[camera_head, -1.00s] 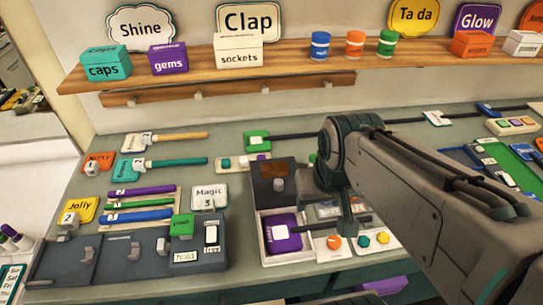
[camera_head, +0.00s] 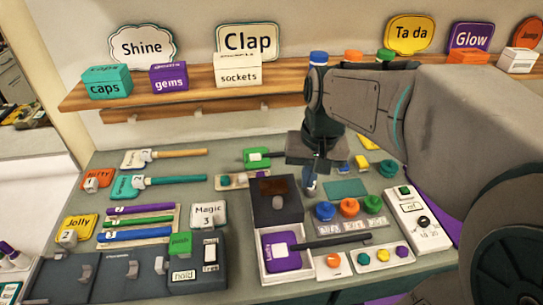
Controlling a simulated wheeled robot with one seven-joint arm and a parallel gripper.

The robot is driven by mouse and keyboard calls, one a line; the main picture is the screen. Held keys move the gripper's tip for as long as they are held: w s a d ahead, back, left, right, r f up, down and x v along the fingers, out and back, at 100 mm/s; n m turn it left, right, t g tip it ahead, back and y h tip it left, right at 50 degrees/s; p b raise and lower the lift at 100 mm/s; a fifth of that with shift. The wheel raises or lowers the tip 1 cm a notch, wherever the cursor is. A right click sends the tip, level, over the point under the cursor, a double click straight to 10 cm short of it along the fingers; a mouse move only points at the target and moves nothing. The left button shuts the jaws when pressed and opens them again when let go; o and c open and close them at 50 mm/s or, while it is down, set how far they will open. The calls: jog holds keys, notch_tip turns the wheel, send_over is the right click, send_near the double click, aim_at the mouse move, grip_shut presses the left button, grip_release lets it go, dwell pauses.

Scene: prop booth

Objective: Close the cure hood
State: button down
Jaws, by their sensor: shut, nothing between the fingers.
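The cure hood (camera_head: 290,215) is a dark box lid with an amber window and a small grey knob. It stands raised at the back of a white tray (camera_head: 264,268), so it is open. A purple paddle (camera_head: 281,251) lies in the tray, its dark handle reaching out over the right side. My gripper (camera_head: 310,190) points down, just right of and behind the raised hood, apart from the paddle. Its fingers look small and close together, with nothing seen between them. Whether it touches the hood's edge cannot be told.
Blue, orange and green round pots (camera_head: 349,207) stand right of the hood. A white control box (camera_head: 409,213) with a dial is farther right. A button panel (camera_head: 383,256) lies in front. Paddles and a dark rack (camera_head: 60,284) fill the left. A wooden shelf (camera_head: 190,85) runs behind.

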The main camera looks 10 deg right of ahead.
jog(key=w+f+m+g, duration=0.2)
jog(key=w+m+g, duration=0.1)
jog(key=w, duration=1)
jog(key=p, duration=0.2)
send_near(282, 196)
jog(key=shift+g+y, duration=0.3)
jog(key=f, duration=0.1)
jog(key=w+d+f, duration=0.1)
jog(key=f, duration=0.3)
jog(key=shift+w+d+f, duration=0.1)
jog(key=shift+w+d, duration=0.05)
jog(key=shift+w, duration=0.25)
jog(key=s, duration=0.1)
jog(key=s+a, duration=0.1)
jog(key=shift+s+a+f+p, duration=0.2)
jog(key=shift+s+p, duration=0.15)
jog(key=shift+s+a+f, duration=0.15)
jog(key=shift+s+a, duration=0.1)
jog(key=shift+s, duration=0.2)
